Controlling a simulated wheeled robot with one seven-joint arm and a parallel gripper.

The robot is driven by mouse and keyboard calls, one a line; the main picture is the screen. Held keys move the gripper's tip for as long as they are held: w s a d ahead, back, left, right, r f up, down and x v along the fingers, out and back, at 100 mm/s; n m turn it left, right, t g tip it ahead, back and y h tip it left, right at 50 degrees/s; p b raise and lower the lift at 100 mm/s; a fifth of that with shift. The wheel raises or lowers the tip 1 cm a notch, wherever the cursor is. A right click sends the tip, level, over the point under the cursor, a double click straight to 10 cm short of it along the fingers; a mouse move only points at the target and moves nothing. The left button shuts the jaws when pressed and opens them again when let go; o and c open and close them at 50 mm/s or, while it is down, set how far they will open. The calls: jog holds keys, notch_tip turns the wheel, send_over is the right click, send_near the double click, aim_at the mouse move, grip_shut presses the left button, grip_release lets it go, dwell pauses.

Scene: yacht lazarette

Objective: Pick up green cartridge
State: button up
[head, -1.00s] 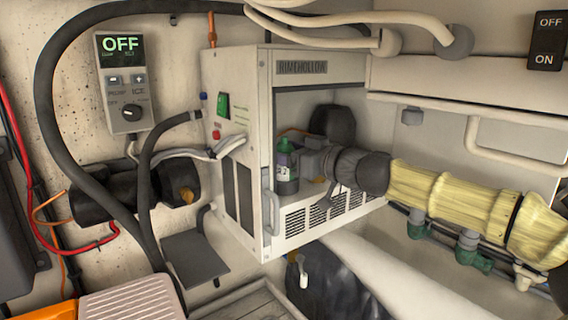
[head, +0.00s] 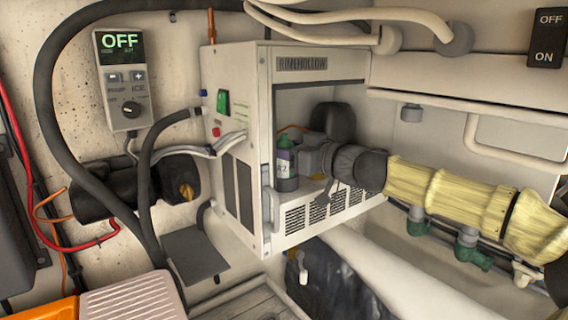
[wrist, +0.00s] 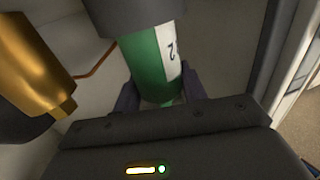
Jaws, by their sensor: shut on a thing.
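The green cartridge (head: 286,168) stands upright in the open front of the white cabinet (head: 256,62), near its left side. It has a green top, a darker body and a pale label. My gripper (head: 302,160) reaches in from the right and is shut on the cartridge. In the wrist view the cartridge (wrist: 152,68) shows green with a white label and a dark end, between the two dark fingers of my gripper (wrist: 158,92). I cannot tell whether its base is clear of the cabinet floor.
A dark rounded part (head: 332,120) sits behind my gripper inside the cabinet. The cabinet's left door edge (head: 268,200) is close to the cartridge. A gold cylinder (wrist: 35,65) is near the gripper in the wrist view. Dark hoses (head: 45,110) run at the left.

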aim_at(286, 134)
jog(key=shift+r, duration=1.55)
jog(key=shift+s+d+r, duration=0.1)
jog(key=shift+d, duration=0.1)
jog(key=b+v, duration=0.4)
jog(key=v, duration=1.3)
jog(key=shift+s+d, duration=0.2)
jog(key=shift+s, duration=0.1)
